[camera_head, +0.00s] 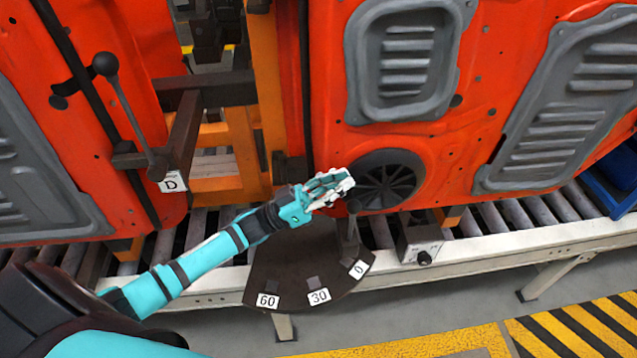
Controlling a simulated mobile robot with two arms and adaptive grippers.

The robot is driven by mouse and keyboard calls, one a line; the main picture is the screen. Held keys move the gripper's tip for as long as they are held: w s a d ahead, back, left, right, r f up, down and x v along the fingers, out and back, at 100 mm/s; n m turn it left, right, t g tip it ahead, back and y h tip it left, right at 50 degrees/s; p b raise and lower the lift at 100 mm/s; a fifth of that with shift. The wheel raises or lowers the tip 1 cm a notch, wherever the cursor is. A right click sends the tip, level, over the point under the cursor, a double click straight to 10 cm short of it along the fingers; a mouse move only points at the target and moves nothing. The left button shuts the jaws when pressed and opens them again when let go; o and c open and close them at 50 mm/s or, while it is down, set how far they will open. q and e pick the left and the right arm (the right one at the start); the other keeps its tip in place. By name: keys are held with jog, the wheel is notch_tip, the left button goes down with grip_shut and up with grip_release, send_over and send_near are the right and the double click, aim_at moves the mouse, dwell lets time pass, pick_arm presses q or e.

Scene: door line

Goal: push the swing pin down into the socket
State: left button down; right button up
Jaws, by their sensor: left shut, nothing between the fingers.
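The swing pin (348,232) is a dark upright pin with a round knob on top. It stands at the right side of a dark fan-shaped plate (270,262), near the label 0 (358,269). Small square blocks show by the labels 30 (318,296) and 60 (267,301). The socket under the pin cannot be made out. My left gripper (340,186) is shut and empty, with its fingertips just above and left of the knob in the picture. I cannot tell whether they touch it. My right gripper is not in view.
Orange-red door panels (420,120) stand behind on a roller conveyor (500,215). A dark lever (130,110) with a label D (173,181) is at the left. A small box with a knob (420,243) sits on the rail right of the plate.

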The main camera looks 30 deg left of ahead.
aim_at(352, 217)
pick_arm(q)
jog(key=f, duration=0.3)
jog(key=shift+s+d+f, duration=0.1)
jog(key=shift+d+f, duration=0.1)
jog(key=shift+f, duration=0.15)
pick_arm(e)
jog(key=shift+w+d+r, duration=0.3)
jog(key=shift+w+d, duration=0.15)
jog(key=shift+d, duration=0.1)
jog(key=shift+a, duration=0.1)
pick_arm(q)
jog(key=shift+s+f+b, duration=0.1)
jog(key=shift+f+b, duration=1.85)
jog(key=shift+f, duration=0.6)
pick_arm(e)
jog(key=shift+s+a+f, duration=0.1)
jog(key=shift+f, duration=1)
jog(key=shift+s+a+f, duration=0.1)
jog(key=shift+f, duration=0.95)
